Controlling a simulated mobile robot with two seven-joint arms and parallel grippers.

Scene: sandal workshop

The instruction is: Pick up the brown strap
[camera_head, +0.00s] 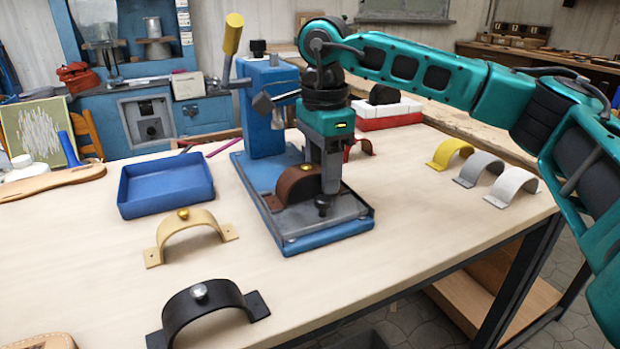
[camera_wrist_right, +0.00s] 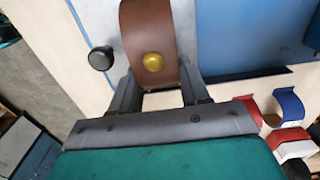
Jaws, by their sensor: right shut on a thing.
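The brown strap (camera_head: 297,187) is an arched band with a brass knob on top. It is at the metal bed of the blue press (camera_head: 267,120) in the head view. My right gripper (camera_head: 327,190) comes down from above and is shut on the strap, partly covering its right side. In the right wrist view the strap (camera_wrist_right: 150,30) and its brass knob lie between the two fingers of my right gripper (camera_wrist_right: 158,90). Whether the strap still touches the bed is hard to tell. My left gripper is not in view.
A tan strap (camera_head: 186,232) and a black strap (camera_head: 205,308) stand at the front left. A blue tray (camera_head: 166,185) is left of the press. Yellow (camera_head: 448,152), grey (camera_head: 478,168) and white (camera_head: 511,185) straps stand at right. The front right tabletop is clear.

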